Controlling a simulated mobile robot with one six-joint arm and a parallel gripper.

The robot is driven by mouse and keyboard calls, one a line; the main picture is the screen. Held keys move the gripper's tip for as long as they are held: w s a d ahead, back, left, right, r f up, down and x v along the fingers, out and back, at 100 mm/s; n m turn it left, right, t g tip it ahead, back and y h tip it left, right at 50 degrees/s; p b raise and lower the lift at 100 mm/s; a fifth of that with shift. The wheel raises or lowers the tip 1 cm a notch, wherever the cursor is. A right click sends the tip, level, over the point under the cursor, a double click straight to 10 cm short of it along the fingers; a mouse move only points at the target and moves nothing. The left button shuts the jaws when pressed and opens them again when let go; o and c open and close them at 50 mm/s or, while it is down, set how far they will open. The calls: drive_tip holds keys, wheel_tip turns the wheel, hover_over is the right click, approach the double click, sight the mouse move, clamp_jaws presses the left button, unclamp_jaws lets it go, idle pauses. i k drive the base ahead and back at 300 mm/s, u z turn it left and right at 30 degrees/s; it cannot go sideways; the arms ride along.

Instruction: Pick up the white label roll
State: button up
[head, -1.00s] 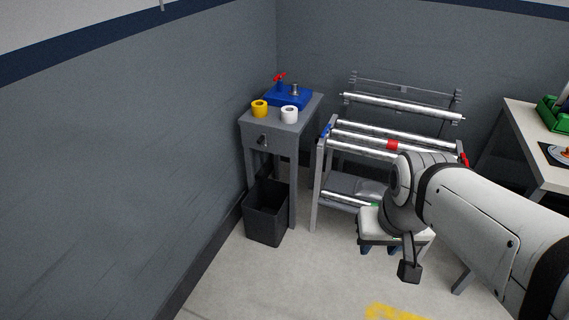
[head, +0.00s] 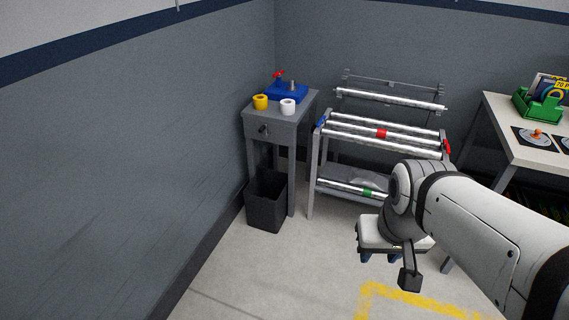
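The white label roll (head: 287,107) sits on the top of a small grey side table (head: 281,128), near its front edge. A yellow roll (head: 260,102) stands just left of it. A blue tool base (head: 287,92) with a red handle is behind them. My gripper (head: 381,257) is at the lower right, low over the floor, well apart from the roll and pointing down. Its blue fingertips show only partly below the white gripper body, so I cannot tell how far apart they are.
A black bin (head: 267,202) stands under the side table. A metal roller rack (head: 375,145) is right of it. A pale table (head: 529,145) with a green holder (head: 540,104) is at the far right. Floor (head: 255,285) in front is clear, with yellow tape (head: 420,299).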

sight(287, 106)
drive_tip(key=u, duration=0.15)
drive_tip(key=i, duration=1.05)
drive_tip(key=z, duration=0.05)
